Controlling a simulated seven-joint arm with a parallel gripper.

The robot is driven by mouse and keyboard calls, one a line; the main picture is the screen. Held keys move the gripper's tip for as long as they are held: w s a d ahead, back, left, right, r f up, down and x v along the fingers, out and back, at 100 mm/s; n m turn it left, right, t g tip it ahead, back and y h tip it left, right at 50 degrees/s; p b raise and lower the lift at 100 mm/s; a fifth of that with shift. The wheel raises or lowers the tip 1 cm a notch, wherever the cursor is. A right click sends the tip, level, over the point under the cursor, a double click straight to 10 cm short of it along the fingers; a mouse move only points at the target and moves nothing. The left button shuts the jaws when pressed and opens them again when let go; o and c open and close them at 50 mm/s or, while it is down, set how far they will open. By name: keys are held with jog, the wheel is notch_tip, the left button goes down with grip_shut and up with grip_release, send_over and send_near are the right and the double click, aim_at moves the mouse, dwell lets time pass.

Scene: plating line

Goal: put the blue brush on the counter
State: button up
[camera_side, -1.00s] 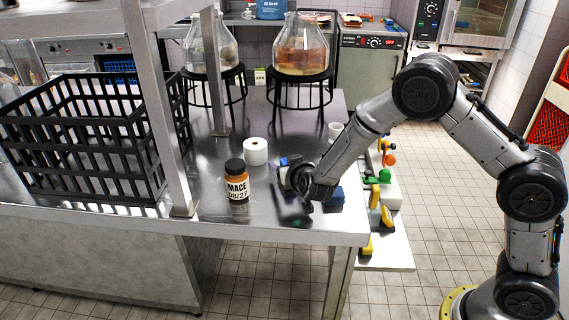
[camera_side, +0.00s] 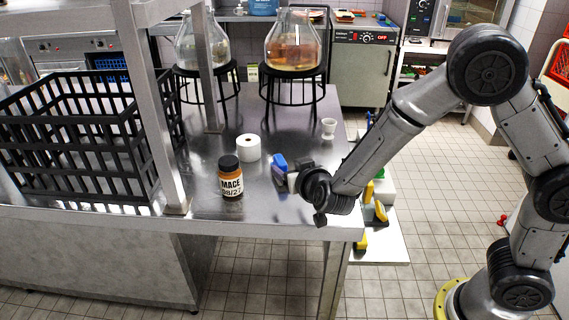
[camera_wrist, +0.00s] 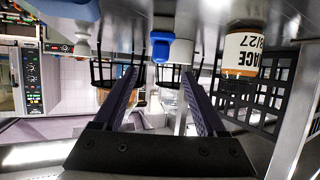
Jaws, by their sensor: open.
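A blue item (camera_side: 279,167), which may be the brush, stands on the steel counter (camera_side: 262,212) right of the white roll. A blue and white item (camera_wrist: 172,49) shows beyond and between my fingertips in the wrist view, probably the same one. My gripper (camera_wrist: 160,73) is open, with nothing seen between its fingers. In the side view my wrist hides part of it, low over the counter near its front right corner. Another blue thing (camera_wrist: 66,8) is cut off at the top of the wrist view. I cannot tell for sure which is the brush.
A MACE jar (camera_side: 230,178) and the white roll (camera_side: 248,148) stand left of my gripper. A small white cup (camera_side: 328,128) stands behind. A black crate (camera_side: 75,150), shelf posts and flasks on black stands flank the counter.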

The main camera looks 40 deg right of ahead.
jog(key=shift+v, duration=0.75)
jog(key=s+a+r+n+g+y, duration=0.2)
jog(key=s+r+n+y, duration=0.1)
jog(key=s+r+y, duration=0.65)
jog(key=s+d+g+h, duration=0.2)
jog(key=s+d, duration=0.2)
jog(key=s, duration=0.6)
jog(key=s+d+n+g+h, duration=0.1)
jog(key=s+d+g+h, duration=0.1)
jog(key=s, duration=0.8)
jog(key=shift+s+d+g, duration=0.15)
jog(key=shift+d+g, duration=0.35)
jog(key=shift+d, duration=0.7)
